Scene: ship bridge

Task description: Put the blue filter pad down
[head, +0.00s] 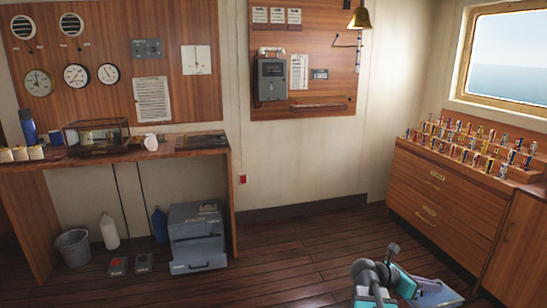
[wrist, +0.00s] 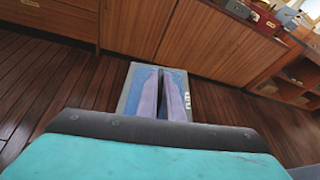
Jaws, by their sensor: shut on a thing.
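The blue filter pad (wrist: 130,97) shows in the wrist view as a flat blue panel with a pale grey edge. My gripper (wrist: 163,78) has two lavender fingers lying over the pad, and it is shut on it. The fingers hide the middle of the pad. Dark floor shows around the pad; I cannot tell its height above the floor. In the head view my gripper (head: 432,288) is at the bottom right, with part of the blue pad (head: 448,301) beside it, cut by the frame edge.
A wooden drawer cabinet (head: 440,205) with rows of small flags or cans stands at the right. A wooden desk (head: 100,163) is at the left, with a grey box (head: 197,235), a bin (head: 74,250) and bottles below. The plank floor (head: 290,255) between is clear.

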